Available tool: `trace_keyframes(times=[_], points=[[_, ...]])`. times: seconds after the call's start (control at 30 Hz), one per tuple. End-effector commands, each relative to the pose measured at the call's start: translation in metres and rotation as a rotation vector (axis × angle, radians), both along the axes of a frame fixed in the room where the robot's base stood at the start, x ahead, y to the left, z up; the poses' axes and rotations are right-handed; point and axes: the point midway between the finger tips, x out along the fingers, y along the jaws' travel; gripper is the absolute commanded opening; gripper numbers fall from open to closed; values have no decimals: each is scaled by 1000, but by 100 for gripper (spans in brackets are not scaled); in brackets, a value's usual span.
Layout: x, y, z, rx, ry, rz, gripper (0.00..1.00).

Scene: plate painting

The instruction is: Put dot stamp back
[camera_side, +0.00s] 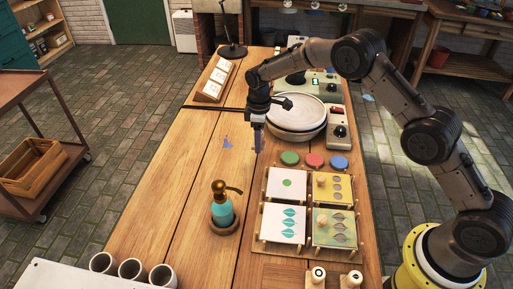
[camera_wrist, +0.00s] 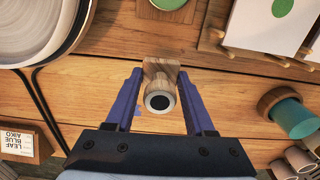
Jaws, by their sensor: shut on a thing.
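My gripper (camera_side: 258,143) hangs over the bare wood left of the plates, its purple fingers pointing down. In the wrist view my gripper (camera_wrist: 160,100) is shut on a wooden stamp (camera_wrist: 158,71) with a square block and a round, dark-ended knob. The stamp cannot be made out in the side view, and its printing face is hidden. A wooden board (camera_side: 258,247) to the right carries several cards. One card has a green dot (camera_side: 288,183).
Green, red and blue pads (camera_side: 315,160) lie behind the board. Stacked plates (camera_side: 296,112) stand behind my gripper. A teal pump bottle (camera_side: 222,208) stands nearer the camera, with several cups (camera_side: 130,270) farther forward. A small blue mark (camera_side: 228,142) lies on the otherwise clear left wood.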

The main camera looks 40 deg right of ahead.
Motion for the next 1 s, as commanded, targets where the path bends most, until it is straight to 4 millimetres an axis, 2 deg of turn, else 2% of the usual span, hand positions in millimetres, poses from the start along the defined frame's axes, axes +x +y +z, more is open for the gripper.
trace_keyframes(times=[0.27, 0.47, 0.87, 0.9, 1.0], points=[[10, 1, -13, 0, 0, 0, 19], [10, 1, -40, 0, 1, 0, 19], [10, 1, -45, 0, 0, 0, 19], [10, 1, -45, 0, 0, 0, 60], [10, 1, -45, 0, 0, 0, 78]])
